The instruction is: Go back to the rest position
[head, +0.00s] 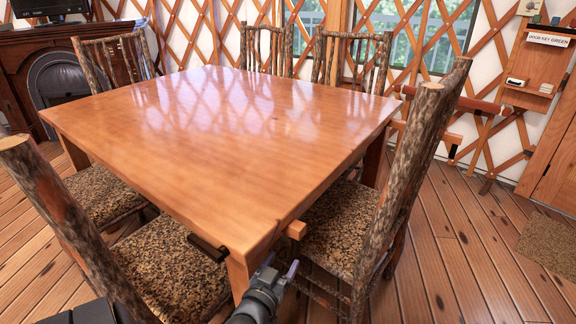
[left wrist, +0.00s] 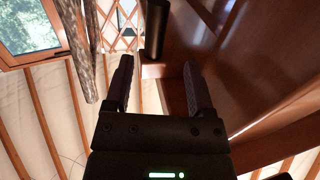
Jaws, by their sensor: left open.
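My left gripper (head: 286,270) is low in the head view, just off the table's near corner and beside a chair seat. In the left wrist view its two dark fingers (left wrist: 160,85) stand apart with nothing held between them. A dark rounded bar (left wrist: 155,30) lies beyond the fingertips, close to the table's brown wood. In the head view a dark bar (head: 207,247) sits at the table's near edge, left of the corner; I cannot tell if it is the same one. My right gripper is not in view.
The wooden table (head: 230,130) has a bare top. Log chairs stand around it, one close on the right (head: 415,160) and one at near left (head: 60,220). A fireplace (head: 55,75) is at far left. Open plank floor (head: 470,245) lies on the right, before a small shelf (head: 535,75).

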